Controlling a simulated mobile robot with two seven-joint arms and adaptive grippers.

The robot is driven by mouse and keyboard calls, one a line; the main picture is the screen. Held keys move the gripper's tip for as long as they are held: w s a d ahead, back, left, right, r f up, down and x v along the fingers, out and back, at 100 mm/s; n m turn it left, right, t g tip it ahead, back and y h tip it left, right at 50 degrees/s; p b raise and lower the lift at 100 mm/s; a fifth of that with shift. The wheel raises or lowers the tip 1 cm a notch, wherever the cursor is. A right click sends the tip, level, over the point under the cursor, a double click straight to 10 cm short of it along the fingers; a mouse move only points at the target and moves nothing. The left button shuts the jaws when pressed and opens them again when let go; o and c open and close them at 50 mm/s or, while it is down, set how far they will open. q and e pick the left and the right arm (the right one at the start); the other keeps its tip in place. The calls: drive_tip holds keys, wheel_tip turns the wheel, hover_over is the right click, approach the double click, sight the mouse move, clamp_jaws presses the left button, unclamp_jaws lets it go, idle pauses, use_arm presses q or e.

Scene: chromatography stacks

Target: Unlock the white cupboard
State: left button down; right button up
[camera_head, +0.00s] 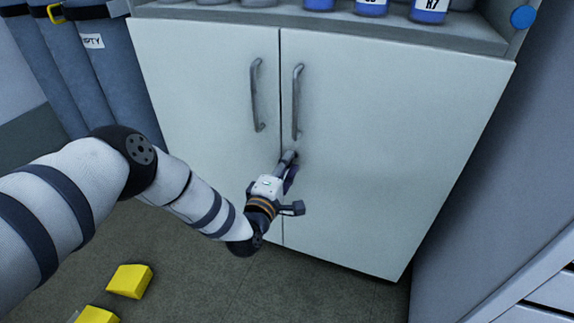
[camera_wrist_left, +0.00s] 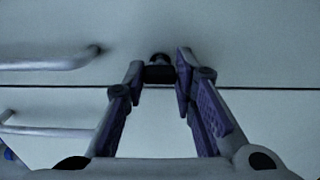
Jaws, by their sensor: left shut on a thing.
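The white cupboard (camera_head: 365,165) has two closed doors with a vertical seam between them. My left gripper (camera_head: 290,158) is at the right door, just right of the seam and below the right door's handle (camera_head: 297,102). In the left wrist view my left gripper (camera_wrist_left: 160,76) has its fingertips closed around a small dark lock piece (camera_wrist_left: 159,59) on the door face. The fingers hide most of it, so I cannot tell whether it is a key or a knob, or how it is turned. My right gripper is not in view.
The left door has its own handle (camera_head: 256,95). Blue-labelled bottles (camera_head: 430,10) stand on the cupboard's top. Blue-grey cylinders (camera_head: 105,65) stand to the left. Yellow blocks (camera_head: 130,281) lie on the floor. A grey panel (camera_head: 490,170) borders the right side. The floor before the doors is clear.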

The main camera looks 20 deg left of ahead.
use_arm(q)
drive_tip(key=c, duration=1.3)
unclamp_jaws()
drive_tip(key=s, duration=1.2)
drive_tip(key=shift+a, duration=0.2)
